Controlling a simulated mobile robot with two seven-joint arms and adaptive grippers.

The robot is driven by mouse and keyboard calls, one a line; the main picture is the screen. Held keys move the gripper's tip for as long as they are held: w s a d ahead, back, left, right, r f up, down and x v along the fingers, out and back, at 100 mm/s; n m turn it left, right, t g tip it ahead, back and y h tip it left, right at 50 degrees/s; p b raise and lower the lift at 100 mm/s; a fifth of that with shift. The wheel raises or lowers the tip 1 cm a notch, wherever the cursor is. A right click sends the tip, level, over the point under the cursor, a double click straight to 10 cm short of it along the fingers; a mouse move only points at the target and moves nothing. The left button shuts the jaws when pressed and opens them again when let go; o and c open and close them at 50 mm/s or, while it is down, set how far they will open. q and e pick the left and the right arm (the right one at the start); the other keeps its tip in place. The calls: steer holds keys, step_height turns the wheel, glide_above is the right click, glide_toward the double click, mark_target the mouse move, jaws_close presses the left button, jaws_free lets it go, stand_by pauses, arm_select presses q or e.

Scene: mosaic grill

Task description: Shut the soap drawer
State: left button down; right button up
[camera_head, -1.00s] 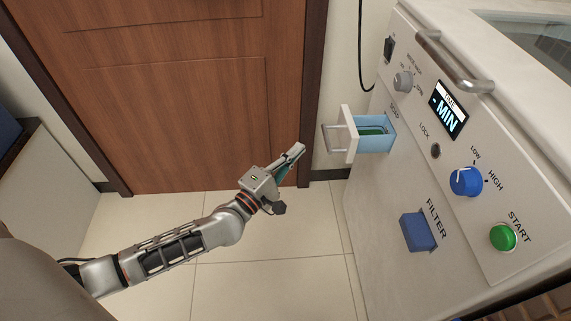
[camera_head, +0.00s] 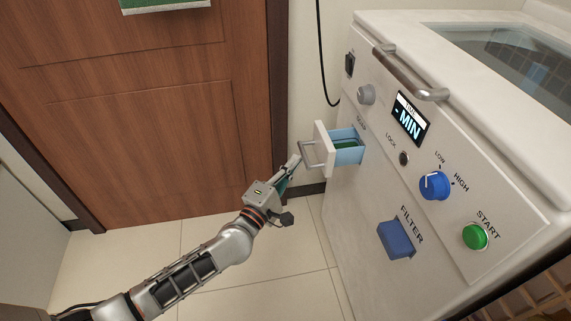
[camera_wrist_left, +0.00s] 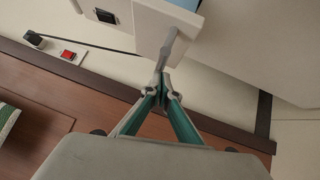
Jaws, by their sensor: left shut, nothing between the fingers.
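The soap drawer (camera_head: 325,147) stands pulled out of the machine's front panel, with a white front, a grey bar handle and a light blue tray (camera_head: 349,155) holding something green. My left gripper (camera_head: 294,163) is shut and empty, its fingertips just in front of the drawer's handle (camera_head: 308,154). In the left wrist view the closed fingertips (camera_wrist_left: 161,77) are close to the handle (camera_wrist_left: 170,48) below the white drawer front (camera_wrist_left: 150,30). I cannot tell whether they touch it. My right gripper is out of view.
The white machine (camera_head: 345,225) carries a grey bar handle (camera_head: 410,75), a blue knob (camera_head: 434,186), a blue filter block (camera_head: 396,239) and a green start button (camera_head: 475,237). A brown door (camera_head: 150,120) is at the left. The tiled floor (camera_head: 300,250) is clear.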

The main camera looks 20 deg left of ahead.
mark_target(322, 165)
arm_select(q)
steer(key=w+d, duration=0.1)
steer(key=d, duration=0.1)
steer(key=w+d, duration=0.3)
steer(key=d, duration=0.2)
steer(key=shift+w, duration=0.25)
steer(key=shift+w+d+r, duration=0.1)
steer(key=shift+w+d, duration=0.05)
steer(key=shift+d+r, duration=0.1)
